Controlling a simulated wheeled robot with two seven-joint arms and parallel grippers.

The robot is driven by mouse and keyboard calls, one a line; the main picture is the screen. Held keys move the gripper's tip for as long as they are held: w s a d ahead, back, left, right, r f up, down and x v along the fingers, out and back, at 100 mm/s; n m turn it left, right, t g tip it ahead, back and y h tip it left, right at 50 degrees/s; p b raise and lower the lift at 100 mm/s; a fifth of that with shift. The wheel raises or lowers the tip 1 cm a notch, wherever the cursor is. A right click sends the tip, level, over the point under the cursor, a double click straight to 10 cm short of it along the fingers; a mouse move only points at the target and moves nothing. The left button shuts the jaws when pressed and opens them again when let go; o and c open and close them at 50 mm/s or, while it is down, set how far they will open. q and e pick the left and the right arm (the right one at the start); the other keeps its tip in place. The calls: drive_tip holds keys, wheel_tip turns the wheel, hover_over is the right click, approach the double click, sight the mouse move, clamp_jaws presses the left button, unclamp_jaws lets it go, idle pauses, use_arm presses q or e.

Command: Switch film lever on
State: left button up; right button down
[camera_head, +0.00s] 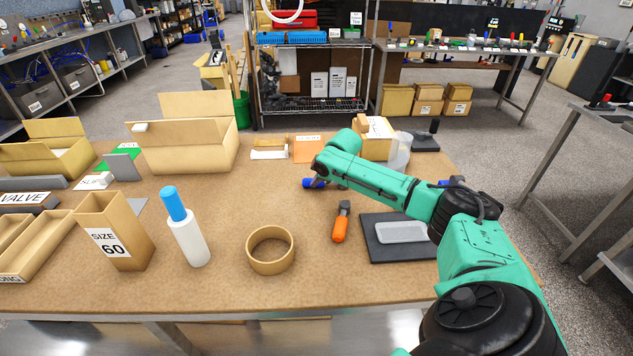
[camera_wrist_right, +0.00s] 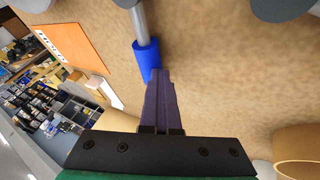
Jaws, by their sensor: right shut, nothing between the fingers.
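A grey rod with a blue sleeve on its end (camera_wrist_right: 147,55), which looks like the film lever, comes in from the top of the right wrist view. In the head view its blue end (camera_head: 313,183) shows just below the end of my right arm. My right gripper (camera_wrist_right: 160,74) is shut and empty. Its fingertips are beside the lower end of the blue sleeve, very close; I cannot tell whether they touch. In the head view the fingers are mostly hidden by my arm. My left gripper is not in view. The lever's base is hard to make out.
A tan ring (camera_head: 270,251), an orange-handled tool (camera_head: 341,222) and a dark mat (camera_head: 376,252) with a clear tray (camera_head: 401,232) lie in front. An orange card (camera_head: 307,149) lies behind. Open boxes (camera_head: 186,142) and a white bottle (camera_head: 189,240) stand left.

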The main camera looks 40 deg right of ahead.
drive_tip(key=shift+w+m, duration=0.2)
drive_tip(key=shift+m, duration=0.1)
drive_tip(key=shift+w+d+r+m+h+p, duration=0.1)
drive_tip(key=shift+w+d+m+h+p, duration=0.2)
drive_tip(key=shift+w+m+h+p, duration=0.45)
drive_tip(key=m, duration=0.1)
drive_tip(key=w+d+m+h, duration=0.1)
drive_tip(key=m, duration=0.1)
drive_tip(key=shift+w+d+g, duration=0.15)
drive_tip(key=shift+w+g, duration=0.1)
drive_tip(key=shift+g, duration=0.15)
drive_tip(key=shift+w+d, duration=0.1)
drive_tip(key=shift+d, duration=0.1)
drive_tip(key=shift+w+d+p, duration=0.3)
drive_tip(key=shift+d, duration=0.2)
